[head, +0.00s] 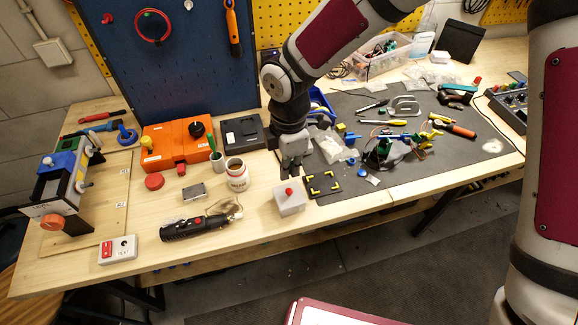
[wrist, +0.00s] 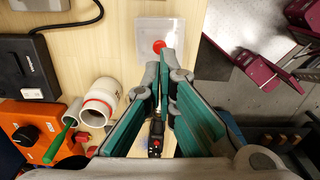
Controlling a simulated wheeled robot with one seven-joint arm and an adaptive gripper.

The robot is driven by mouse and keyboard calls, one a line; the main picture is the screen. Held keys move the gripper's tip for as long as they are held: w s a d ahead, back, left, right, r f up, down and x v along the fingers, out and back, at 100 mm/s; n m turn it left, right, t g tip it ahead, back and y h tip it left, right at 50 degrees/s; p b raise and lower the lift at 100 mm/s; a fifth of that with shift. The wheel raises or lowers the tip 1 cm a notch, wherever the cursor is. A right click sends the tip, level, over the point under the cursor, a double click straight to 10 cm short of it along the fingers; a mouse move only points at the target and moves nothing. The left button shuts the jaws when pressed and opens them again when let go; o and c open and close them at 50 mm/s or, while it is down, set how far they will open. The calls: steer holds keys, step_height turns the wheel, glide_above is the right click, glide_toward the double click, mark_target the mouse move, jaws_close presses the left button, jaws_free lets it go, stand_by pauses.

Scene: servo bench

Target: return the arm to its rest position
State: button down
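My gripper (head: 291,172) hangs at the end of my arm over the front middle of the bench, pointing down. Its fingers are drawn together with nothing seen between them; in the wrist view the fingertips (wrist: 167,66) meet or nearly meet. Close by, in front of the fingertips, is a pale box with a red button (head: 291,201). In the wrist view this box (wrist: 155,34) lies just beyond the fingertips. I cannot tell whether the fingers touch it. My arm reaches in from the upper right of the head view.
A white jar (head: 237,176), an orange case (head: 172,146) and a dark tool (head: 191,228) stand left of my gripper. A black-and-yellow marked pad (head: 322,185) is at its right. A cluttered grey mat (head: 400,168) covers the bench's right. A tall blue panel (head: 180,75) stands behind.

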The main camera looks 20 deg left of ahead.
mark_target(289, 191)
steer(key=shift+f, duration=0.25)
steer(key=shift+f, duration=0.35)
steer(key=shift+f+b, duration=1.45)
steer(key=shift+f, duration=1.25)
steer(key=shift+r+p, duration=1.35)
steer(key=shift+r, duration=2.2)
